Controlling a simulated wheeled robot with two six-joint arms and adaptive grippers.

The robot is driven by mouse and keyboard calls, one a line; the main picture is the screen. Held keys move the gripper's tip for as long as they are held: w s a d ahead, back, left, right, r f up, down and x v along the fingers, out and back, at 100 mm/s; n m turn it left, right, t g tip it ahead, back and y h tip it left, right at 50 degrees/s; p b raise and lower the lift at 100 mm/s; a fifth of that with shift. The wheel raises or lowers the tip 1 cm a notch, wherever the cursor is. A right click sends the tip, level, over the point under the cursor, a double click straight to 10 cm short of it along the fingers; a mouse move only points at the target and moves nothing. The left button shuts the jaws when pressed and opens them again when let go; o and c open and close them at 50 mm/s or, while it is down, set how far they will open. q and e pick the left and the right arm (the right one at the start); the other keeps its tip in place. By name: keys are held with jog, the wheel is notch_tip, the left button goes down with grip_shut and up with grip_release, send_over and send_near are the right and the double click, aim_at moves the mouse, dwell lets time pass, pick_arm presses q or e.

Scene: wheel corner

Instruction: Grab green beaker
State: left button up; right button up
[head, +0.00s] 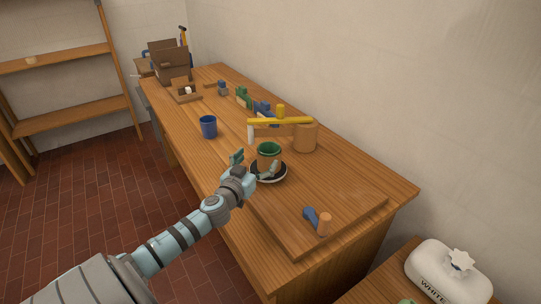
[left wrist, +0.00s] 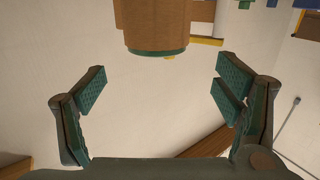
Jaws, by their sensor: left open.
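The green beaker (head: 269,149) has a green rim and inside with a brown, wood-coloured band around its body. It stands upright on a dark saucer with a pale rim (head: 283,176) on the workbench. In the left wrist view the beaker (left wrist: 155,22) shows at the top, beyond the fingertips and apart from them. My left gripper (head: 253,165) is at the near side of the beaker, fingers spread. In the left wrist view my left gripper (left wrist: 160,85) is open with nothing between its fingers. My right gripper is not in view.
A blue cup (head: 208,127) stands to the left on the workbench (head: 185,120). Behind the beaker are a yellow bar (head: 280,121) and a wooden cylinder (head: 305,137). A blue-headed wooden mallet (head: 318,221) lies on the board at the near right. Bench space between cup and beaker is clear.

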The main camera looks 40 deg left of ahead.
aim_at(274, 144)
pick_arm(q)
jog(key=x, duration=0.8)
jog(key=shift+w+f, duration=0.35)
jog(key=shift+w, duration=0.1)
jog(key=shift+s, duration=0.1)
jog(key=shift+c, duration=0.7)
jog(key=shift+r, duration=0.15)
jog(key=c, duration=1.4)
